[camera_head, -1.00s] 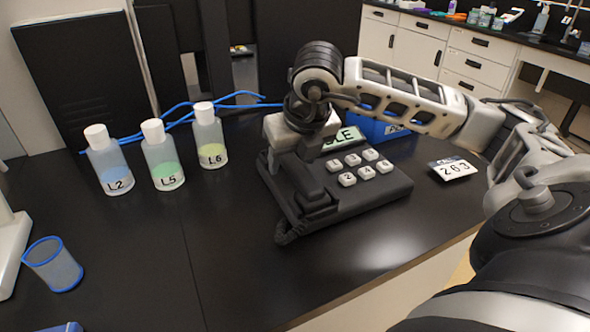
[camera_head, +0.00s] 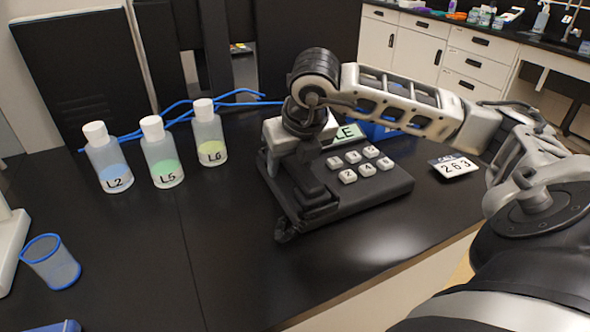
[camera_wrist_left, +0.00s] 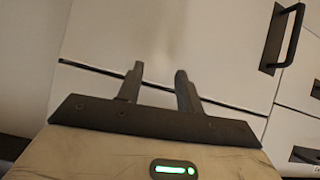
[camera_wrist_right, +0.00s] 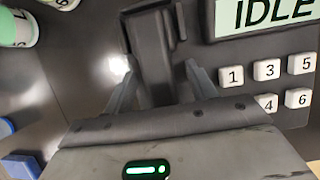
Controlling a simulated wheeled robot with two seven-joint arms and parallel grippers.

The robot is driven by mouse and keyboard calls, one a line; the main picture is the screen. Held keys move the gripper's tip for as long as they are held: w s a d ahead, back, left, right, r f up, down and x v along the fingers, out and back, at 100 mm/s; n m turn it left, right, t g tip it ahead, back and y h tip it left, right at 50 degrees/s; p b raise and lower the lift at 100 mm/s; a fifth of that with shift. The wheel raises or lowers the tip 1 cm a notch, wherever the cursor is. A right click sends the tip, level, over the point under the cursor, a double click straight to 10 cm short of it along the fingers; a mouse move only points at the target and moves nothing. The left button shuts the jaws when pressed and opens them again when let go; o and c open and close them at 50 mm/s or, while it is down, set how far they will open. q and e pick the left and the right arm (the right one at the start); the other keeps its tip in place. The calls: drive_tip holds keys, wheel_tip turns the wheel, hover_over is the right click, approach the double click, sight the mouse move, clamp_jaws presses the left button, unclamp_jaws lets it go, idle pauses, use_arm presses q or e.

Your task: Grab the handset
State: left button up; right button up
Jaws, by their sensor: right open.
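The black handset (camera_head: 317,200) lies on the left side of the black desk phone (camera_head: 375,188), next to its white number keys. My right gripper (camera_head: 300,168) is low over the handset. In the right wrist view the open fingers of my right gripper (camera_wrist_right: 160,72) are on either side of the handset (camera_wrist_right: 152,45), with gaps visible. Contact cannot be told. The phone's display (camera_wrist_right: 262,14) reads IDLE. My left gripper (camera_wrist_left: 160,74) is open and empty in its wrist view, facing white cabinet fronts. It is out of the head view.
Bottles L2 (camera_head: 108,160), L5 (camera_head: 162,155) and L6 (camera_head: 209,137) stand left of the phone, with blue tubing (camera_head: 180,112) behind. A blue-rimmed cup (camera_head: 52,262) is at the front left. A 263 card (camera_head: 454,167) lies at right. The front middle is clear.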

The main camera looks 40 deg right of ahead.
idle(0.4)
drive_tip(key=c, duration=1.2)
drive_tip(key=shift+o, duration=0.2)
